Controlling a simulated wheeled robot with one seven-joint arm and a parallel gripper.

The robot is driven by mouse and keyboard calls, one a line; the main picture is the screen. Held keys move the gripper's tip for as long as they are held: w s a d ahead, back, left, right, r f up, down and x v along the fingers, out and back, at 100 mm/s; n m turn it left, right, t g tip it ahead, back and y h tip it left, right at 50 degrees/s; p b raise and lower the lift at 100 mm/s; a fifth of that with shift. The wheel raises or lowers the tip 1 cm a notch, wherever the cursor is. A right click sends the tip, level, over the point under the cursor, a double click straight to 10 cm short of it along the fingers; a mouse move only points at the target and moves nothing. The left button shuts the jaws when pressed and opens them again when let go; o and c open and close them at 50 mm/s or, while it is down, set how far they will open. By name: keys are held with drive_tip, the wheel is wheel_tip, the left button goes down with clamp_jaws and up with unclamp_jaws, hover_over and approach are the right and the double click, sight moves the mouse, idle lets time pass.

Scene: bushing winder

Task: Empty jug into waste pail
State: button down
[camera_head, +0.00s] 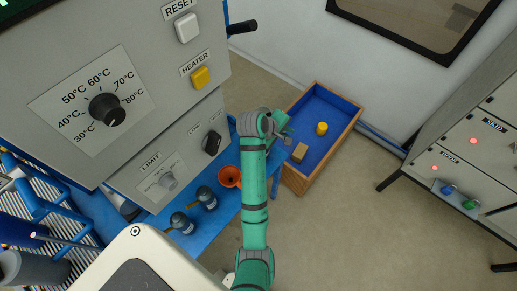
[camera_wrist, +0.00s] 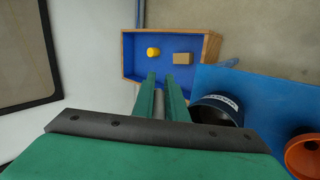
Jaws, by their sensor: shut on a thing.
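My gripper (camera_wrist: 162,76) reaches out past the blue table, its two green fingers close together. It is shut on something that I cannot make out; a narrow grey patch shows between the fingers. In the head view the gripper (camera_head: 280,122) is small and partly behind my wrist. A dark round container with a white label (camera_wrist: 218,103) stands by the table's corner, right of the fingers in the wrist view; the label is unreadable. An orange round vessel (camera_head: 230,176) is on the table and shows at the wrist view's right edge (camera_wrist: 302,150). I cannot tell which is the jug or pail.
A wooden crate with a blue inside (camera_head: 336,105) lies beyond the table, holding a yellow cylinder (camera_head: 321,128) and a tan block (camera_head: 300,152). Two dark bottles (camera_head: 206,197) stand left of the orange vessel. A control cabinet (camera_head: 150,60) is at left, another (camera_head: 470,130) at right.

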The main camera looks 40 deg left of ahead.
idle(0.4)
drive_tip(key=shift+w+d+r+t, duration=0.1)
drive_tip(key=shift+w+d+t, duration=0.2)
drive_tip(key=shift+w+t, duration=0.25)
